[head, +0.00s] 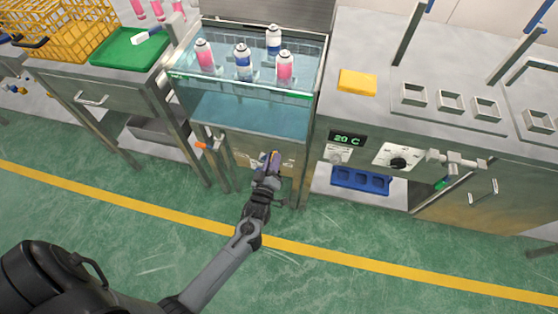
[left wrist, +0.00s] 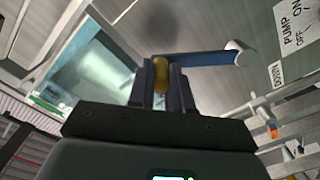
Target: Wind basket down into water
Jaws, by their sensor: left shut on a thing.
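The glass-fronted water tank (head: 250,118) stands at the top middle of the head view, with bluish water inside. Several pink-and-white and blue-and-white cans (head: 242,62) stand upright in its upper part. The basket under them is hard to make out. My left gripper (head: 270,162) is at the tank's lower front. In the left wrist view it (left wrist: 162,84) is shut on the yellow knob (left wrist: 162,72) of a blue crank arm (left wrist: 205,58). The crank arm runs right to a pale round end (left wrist: 240,52). My right gripper is in neither view.
A control panel with a "20 C" display (head: 347,139) and a black dial (head: 398,163) is right of the tank. A yellow sponge-like block (head: 357,82) lies on the counter. A green tray (head: 128,50) and yellow wire basket (head: 72,30) are left. The floor in front is clear.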

